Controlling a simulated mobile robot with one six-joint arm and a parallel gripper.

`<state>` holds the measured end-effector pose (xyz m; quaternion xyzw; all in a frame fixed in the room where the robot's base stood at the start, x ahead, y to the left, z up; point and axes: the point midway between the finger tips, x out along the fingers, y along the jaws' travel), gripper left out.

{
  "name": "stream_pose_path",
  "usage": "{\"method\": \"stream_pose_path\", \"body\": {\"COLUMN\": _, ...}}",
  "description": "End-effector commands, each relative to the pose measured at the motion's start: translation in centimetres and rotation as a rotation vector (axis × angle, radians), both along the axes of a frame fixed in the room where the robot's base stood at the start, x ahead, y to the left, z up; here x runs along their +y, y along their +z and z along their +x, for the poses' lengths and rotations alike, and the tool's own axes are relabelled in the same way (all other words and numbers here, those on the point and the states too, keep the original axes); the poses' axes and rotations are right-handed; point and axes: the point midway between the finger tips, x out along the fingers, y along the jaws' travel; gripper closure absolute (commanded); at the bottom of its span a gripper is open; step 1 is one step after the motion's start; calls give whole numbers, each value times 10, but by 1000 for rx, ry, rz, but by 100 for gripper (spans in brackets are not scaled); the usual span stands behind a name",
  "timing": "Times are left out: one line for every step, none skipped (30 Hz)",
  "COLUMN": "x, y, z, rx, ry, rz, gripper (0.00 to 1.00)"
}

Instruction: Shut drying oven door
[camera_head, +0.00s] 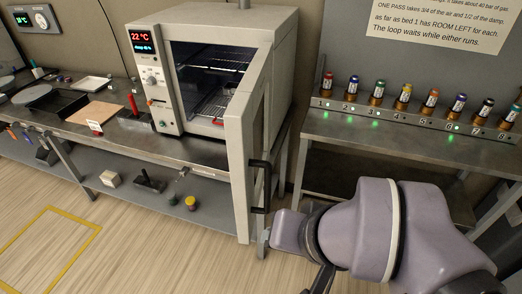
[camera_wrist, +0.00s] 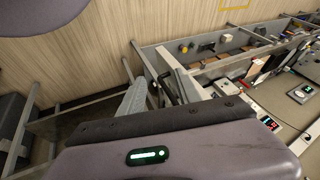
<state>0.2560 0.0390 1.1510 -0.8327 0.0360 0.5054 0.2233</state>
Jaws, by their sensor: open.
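The drying oven (camera_head: 215,65) stands on the left bench in the head view. Its door (camera_head: 247,150) is swung wide open toward me, and shelves show inside. The black door handle (camera_head: 261,185) is on the door's outer face, on the right. My purple arm is to the right of the door, low in the picture.
A rack (camera_head: 400,115) with several capped vials stands on the right bench (camera_head: 400,150). A narrow gap separates the benches. The left bench holds a red marker, a brown board (camera_head: 95,113) and trays. Small items lie on its lower shelf. The floor in front is clear.

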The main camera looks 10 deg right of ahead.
Motion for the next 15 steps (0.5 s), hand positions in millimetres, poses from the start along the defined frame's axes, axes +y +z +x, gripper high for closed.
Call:
{"method": "stream_pose_path", "body": {"x": -1, "y": -4, "z": 0, "rx": 36, "ry": -16, "rz": 15, "gripper": 72}}
{"method": "stream_pose_path", "body": {"x": -2, "y": -9, "z": 0, "rx": 80, "ry": -37, "rz": 33, "gripper": 78}}
{"method": "stream_pose_path", "body": {"x": -4, "y": -18, "z": -1, "rx": 166, "ry": -78, "rz": 73, "gripper": 86}}
{"method": "stream_pose_path", "body": {"x": -5, "y": -25, "z": -2, "rx": 250, "ry": -116, "rz": 121, "gripper": 92}}
{"method": "stream_pose_path", "body": {"x": -5, "y": -32, "z": -3, "rx": 346, "ry": -165, "rz": 182, "gripper": 98}}
{"method": "stream_pose_path", "body": {"x": -5, "y": -40, "z": -2, "rx": 481, "ry": -235, "rz": 287, "gripper": 100}}
{"method": "stream_pose_path", "body": {"x": -5, "y": -44, "z": 0, "rx": 581, "ry": -289, "rz": 381, "gripper": 100}}
{"method": "stream_pose_path", "body": {"x": -6, "y": -46, "z": 5, "rx": 672, "ry": -342, "rz": 485, "gripper": 100}}
{"method": "stream_pose_path", "body": {"x": -8, "y": -46, "z": 14, "rx": 784, "ry": -412, "rz": 638, "gripper": 100}}
{"method": "stream_pose_path", "body": {"x": -12, "y": -45, "z": 24, "rx": 857, "ry": -461, "rz": 762, "gripper": 100}}
{"method": "stream_pose_path", "body": {"x": -19, "y": -43, "z": 35, "rx": 917, "ry": -506, "rz": 887, "gripper": 100}}
{"method": "stream_pose_path", "body": {"x": -31, "y": -40, "z": 51, "rx": 979, "ry": -561, "rz": 1054, "gripper": 100}}
{"method": "stream_pose_path", "body": {"x": -43, "y": -39, "z": 63, "rx": 1013, "ry": -596, "rz": 1175, "gripper": 100}}
{"method": "stream_pose_path", "body": {"x": -55, "y": -37, "z": 73, "rx": 1037, "ry": -627, "rz": 1287, "gripper": 100}}
{"method": "stream_pose_path", "body": {"x": -73, "y": -37, "z": 86, "rx": 1056, "ry": -659, "rz": 1422, "gripper": 100}}
